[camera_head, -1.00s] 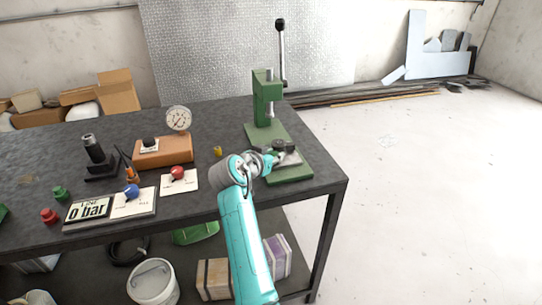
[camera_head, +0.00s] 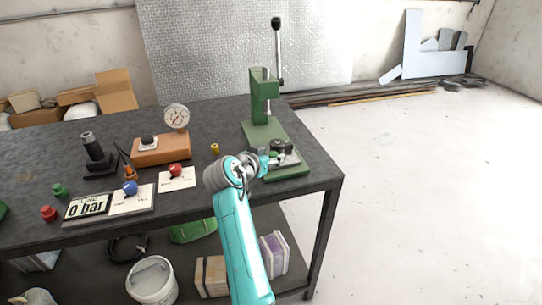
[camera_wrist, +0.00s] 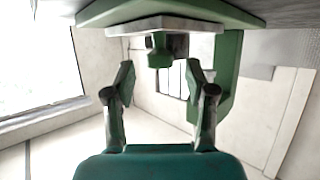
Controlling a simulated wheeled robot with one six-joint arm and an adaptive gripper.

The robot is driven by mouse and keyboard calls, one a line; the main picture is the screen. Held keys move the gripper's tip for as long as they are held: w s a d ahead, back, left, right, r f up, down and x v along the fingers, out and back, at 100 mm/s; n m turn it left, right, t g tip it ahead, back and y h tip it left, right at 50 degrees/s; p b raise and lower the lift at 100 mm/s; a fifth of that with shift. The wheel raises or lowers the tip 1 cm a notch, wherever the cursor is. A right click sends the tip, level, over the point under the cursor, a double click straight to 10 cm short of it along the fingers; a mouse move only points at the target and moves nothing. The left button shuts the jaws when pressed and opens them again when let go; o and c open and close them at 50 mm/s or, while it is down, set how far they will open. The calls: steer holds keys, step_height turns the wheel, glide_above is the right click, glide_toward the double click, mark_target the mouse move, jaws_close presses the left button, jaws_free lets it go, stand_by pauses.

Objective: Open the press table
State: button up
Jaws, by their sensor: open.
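The green press (camera_head: 262,98) stands at the right end of the dark workbench, with an upright lever topped by a black knob (camera_head: 276,24). Its grey table plate (camera_head: 291,159) lies on the front of the green base, partly hidden by my gripper (camera_head: 272,160). In the wrist view the grey plate (camera_wrist: 120,27) crosses the top, with a small green and dark part (camera_wrist: 160,52) jutting from it. My gripper (camera_wrist: 160,78) is open, its fingers on either side below this part. I cannot tell whether they touch it.
On the workbench (camera_head: 215,190) stand a gauge (camera_head: 176,117) on an orange block, a small yellow piece (camera_head: 215,148), a red button (camera_head: 175,170) and a blue button (camera_head: 130,188). The floor (camera_head: 430,190) right of the bench is clear.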

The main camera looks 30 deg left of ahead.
steer(key=v, duration=1.1)
steer(key=shift+f, duration=0.1)
